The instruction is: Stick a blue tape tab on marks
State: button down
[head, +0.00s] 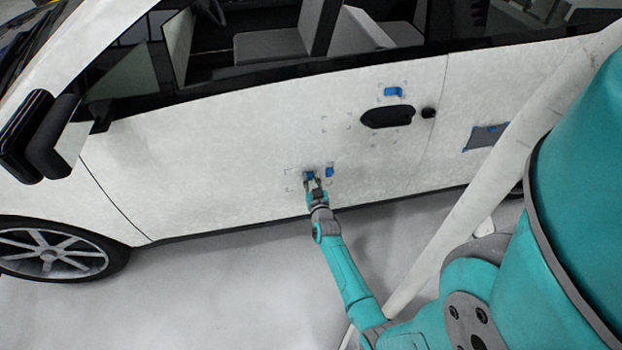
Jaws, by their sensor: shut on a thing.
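My gripper (312,182) is at the lower part of the white car door (230,150), shut on a small blue tape tab (310,174). The tab is at or very close to the door surface; I cannot tell whether it touches. Faint corner marks (290,172) show on the door around the gripper, partly hidden by it. A second blue tab (329,172) is on the door just right of the gripper. Another blue tab (393,91) is above the door handle. More faint marks (323,116) show left of the handle.
The black door handle (388,116) sits in a dark recess up and right of the gripper. A grey patch with blue on it (485,137) is on the rear panel. The side mirror (40,135) and front wheel (50,255) are at left. The pale floor (200,300) below is clear.

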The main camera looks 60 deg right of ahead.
jog(key=shift+s+a, duration=0.45)
jog(key=shift+a, duration=0.1)
dwell(0.5)
jog(key=v, duration=0.6)
jog(key=shift+s+a, duration=0.25)
jog(key=shift+a, duration=0.05)
dwell(0.8)
jog(key=shift+w, duration=0.1)
